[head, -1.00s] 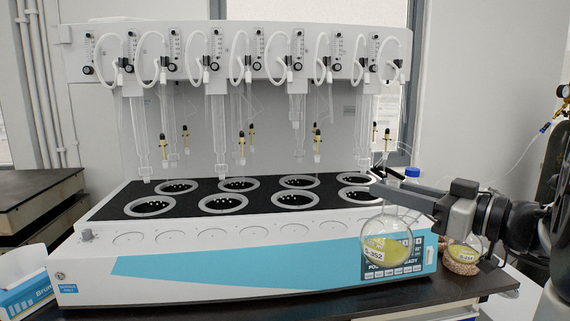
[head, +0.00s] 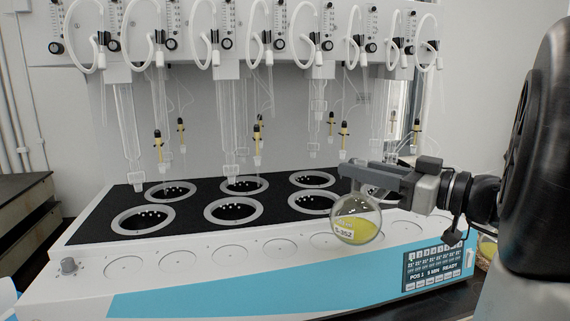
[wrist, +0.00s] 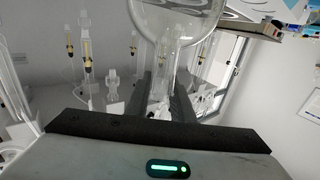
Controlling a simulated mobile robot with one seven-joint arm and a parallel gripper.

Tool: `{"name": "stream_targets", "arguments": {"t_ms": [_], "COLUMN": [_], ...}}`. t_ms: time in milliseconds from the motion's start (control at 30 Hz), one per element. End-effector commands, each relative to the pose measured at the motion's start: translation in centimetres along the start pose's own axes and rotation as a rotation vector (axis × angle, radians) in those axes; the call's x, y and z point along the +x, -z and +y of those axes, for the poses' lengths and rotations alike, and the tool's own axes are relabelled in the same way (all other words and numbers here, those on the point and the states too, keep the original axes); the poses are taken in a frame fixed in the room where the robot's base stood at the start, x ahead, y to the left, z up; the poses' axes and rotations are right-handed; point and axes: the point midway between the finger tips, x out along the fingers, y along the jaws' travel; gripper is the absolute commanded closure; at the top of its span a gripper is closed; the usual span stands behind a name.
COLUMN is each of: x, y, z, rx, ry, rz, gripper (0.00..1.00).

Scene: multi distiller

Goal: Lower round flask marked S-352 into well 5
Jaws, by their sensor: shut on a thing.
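The round flask (head: 358,229) marked S-352 holds yellow liquid and hangs below my gripper (head: 352,180) in the head view. My gripper is shut on its neck. In the wrist view the clear flask body (wrist: 178,22) rises from between the two dark fingers of my gripper (wrist: 162,95). The flask is in front of the right part of the heater's black top (head: 195,232), overlapping the front right wells in the picture. The wells form two rows, including a front left well (head: 143,231) and a front middle well (head: 231,221). I cannot read well numbers.
Glass tubes (head: 128,125) and yellow droppers (head: 158,148) hang over the wells from the white rack. A display panel (head: 435,268) is on the heater's front right. Another flask (head: 487,250) with yellow liquid is partly hidden at the right.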

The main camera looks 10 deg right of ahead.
Motion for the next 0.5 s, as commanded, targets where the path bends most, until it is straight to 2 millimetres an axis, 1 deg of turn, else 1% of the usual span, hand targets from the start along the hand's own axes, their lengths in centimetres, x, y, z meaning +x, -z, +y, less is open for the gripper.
{"name": "stream_targets", "arguments": {"t_ms": [167, 367, 500], "x": [0.6, 2.3, 3.7], "y": [0.0, 0.0, 0.3], "z": [0.4, 1.6, 2.6], "rx": [-0.001, 0.0, 0.001], "ry": [0.001, 0.002, 0.001], "rz": [0.001, 0.001, 0.001], "gripper": [1.0, 1.0, 1.0]}}
